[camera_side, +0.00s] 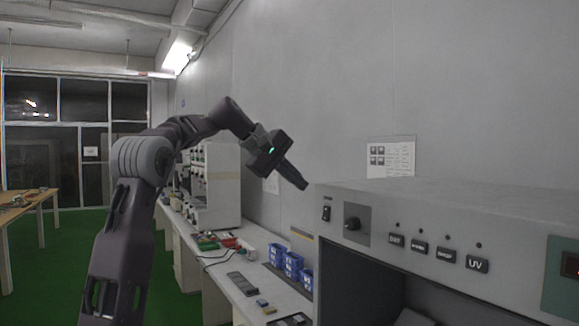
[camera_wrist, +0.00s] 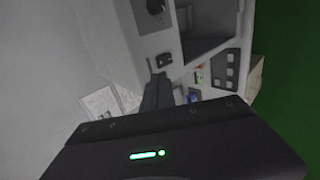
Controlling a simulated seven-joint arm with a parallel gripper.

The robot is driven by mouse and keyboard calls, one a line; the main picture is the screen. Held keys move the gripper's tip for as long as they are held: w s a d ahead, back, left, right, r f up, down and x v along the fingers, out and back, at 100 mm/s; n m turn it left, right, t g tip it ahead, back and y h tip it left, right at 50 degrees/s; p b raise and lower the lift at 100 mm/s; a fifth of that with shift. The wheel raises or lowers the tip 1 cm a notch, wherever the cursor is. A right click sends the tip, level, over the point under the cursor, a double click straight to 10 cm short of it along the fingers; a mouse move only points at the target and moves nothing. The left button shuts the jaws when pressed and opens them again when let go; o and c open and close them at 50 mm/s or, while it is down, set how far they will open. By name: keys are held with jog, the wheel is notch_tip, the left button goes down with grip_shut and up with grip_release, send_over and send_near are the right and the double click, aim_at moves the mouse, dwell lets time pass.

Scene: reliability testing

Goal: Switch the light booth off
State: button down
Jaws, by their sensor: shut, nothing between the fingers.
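The light booth (camera_side: 450,204) is a grey box at the right of the side view, with its front panel facing the camera. A black rocker switch (camera_side: 326,213) sits at the panel's left end, beside a dark round knob (camera_side: 352,224). Further right are several dark buttons, one marked UV (camera_side: 477,264). My gripper (camera_side: 304,185) is shut and empty, pointing down-right, near the booth's upper left corner and above the switch. In the wrist view its fingertips (camera_wrist: 158,77) appear just below the switch (camera_wrist: 163,60); I cannot tell whether they touch anything.
Blue bins (camera_side: 284,260) and small items lie on the white bench (camera_side: 222,280) left of the booth. White equipment (camera_side: 212,185) stands further back. A printed sheet (camera_side: 390,157) hangs on the wall behind the booth. The space above the booth is clear.

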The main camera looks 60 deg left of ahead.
jog(key=v, duration=0.3)
jog(key=w+r+v, duration=0.1)
jog(key=v, duration=0.1)
jog(key=shift+s+r, duration=0.2)
jog(key=shift+s, duration=0.05)
jog(key=s+d+f+m+g+h, duration=0.1)
jog(key=s+d+f+m, duration=0.25)
jog(key=d, duration=0.55)
jog(key=s+d+f+m+g, duration=0.1)
jog(key=s+d+f+m, duration=0.25)
jog(key=d, duration=0.55)
jog(key=s+d+f+m, duration=0.3)
jog(key=s+f, duration=0.3)
jog(key=s+d+f+m+g, duration=0.1)
jog(key=s+d+f+m, duration=0.2)
jog(key=s+f, duration=0.3)
jog(key=s+d+f+m+g+y, duration=0.1)
jog(key=s+d+f+m, duration=0.3)
jog(key=s+f+m, duration=0.1)
notch_tip(320, 180, down, 3)
jog(key=shift+s+r, duration=0.15)
jog(key=shift+s, duration=0.55)
